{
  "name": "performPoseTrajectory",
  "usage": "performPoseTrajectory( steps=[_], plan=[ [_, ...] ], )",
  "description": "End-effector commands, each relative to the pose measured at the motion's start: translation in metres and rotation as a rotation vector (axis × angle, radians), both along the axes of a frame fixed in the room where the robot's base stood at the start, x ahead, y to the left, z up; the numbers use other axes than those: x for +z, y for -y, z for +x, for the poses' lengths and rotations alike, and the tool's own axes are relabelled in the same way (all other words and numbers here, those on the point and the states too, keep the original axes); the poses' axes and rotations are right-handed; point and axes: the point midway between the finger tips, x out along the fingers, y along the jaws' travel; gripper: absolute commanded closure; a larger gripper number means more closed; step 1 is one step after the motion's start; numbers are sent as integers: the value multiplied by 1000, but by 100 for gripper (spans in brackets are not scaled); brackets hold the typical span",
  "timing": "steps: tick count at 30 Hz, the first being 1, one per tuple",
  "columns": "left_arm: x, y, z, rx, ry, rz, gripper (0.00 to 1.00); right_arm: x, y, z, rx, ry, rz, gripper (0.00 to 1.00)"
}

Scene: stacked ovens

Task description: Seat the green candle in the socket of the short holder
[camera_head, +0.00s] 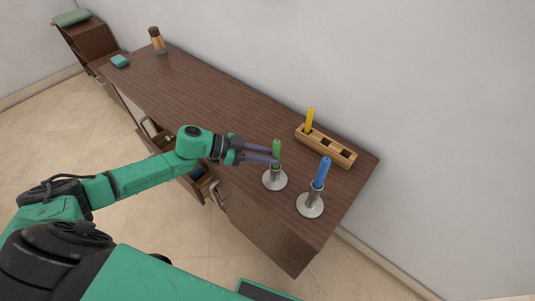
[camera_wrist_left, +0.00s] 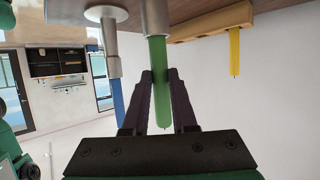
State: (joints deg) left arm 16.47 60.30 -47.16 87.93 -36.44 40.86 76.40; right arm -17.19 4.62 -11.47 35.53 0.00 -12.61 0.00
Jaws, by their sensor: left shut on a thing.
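The green candle (camera_head: 277,147) stands roughly upright between the fingers of my left gripper (camera_head: 275,156). In the left wrist view, which is upside down, the fingers (camera_wrist_left: 159,74) close on the candle (camera_wrist_left: 157,55). The candle's base end meets the metal socket of the short holder (camera_wrist_left: 153,17) and appears to be inside it; how deep it sits cannot be told. In the head view the short holder (camera_head: 275,181) has a round silver base on the desk, directly under the gripper. My right gripper is not in view.
A blue candle (camera_head: 322,172) stands in another metal holder (camera_head: 311,206) to the right. A wooden block (camera_head: 339,153) with square holes holds a yellow candle (camera_head: 309,119) behind. Open drawers (camera_head: 199,186) jut from the desk front. The desk's middle (camera_head: 205,95) is clear.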

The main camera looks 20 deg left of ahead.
Motion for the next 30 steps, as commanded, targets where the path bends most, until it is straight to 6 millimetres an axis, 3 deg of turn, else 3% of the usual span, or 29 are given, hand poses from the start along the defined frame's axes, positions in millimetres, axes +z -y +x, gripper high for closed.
performPoseTrajectory(
  steps=[2,3,5,17,20,24,30],
  plan=[
    [-3,0,0,0,-1,0,100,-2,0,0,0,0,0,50],
    [-2,0,0,0,0,0,59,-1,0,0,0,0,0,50],
    [-2,0,0,0,0,0,40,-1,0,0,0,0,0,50],
    [-1,-8,-3,2,-2,4,40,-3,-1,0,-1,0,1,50],
    [4,-22,-10,1,-2,6,40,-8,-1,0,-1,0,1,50],
    [18,-57,-26,-1,-6,10,40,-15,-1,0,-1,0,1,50],
    [44,-99,-45,-3,-8,8,40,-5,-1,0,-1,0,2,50]
  ],
)
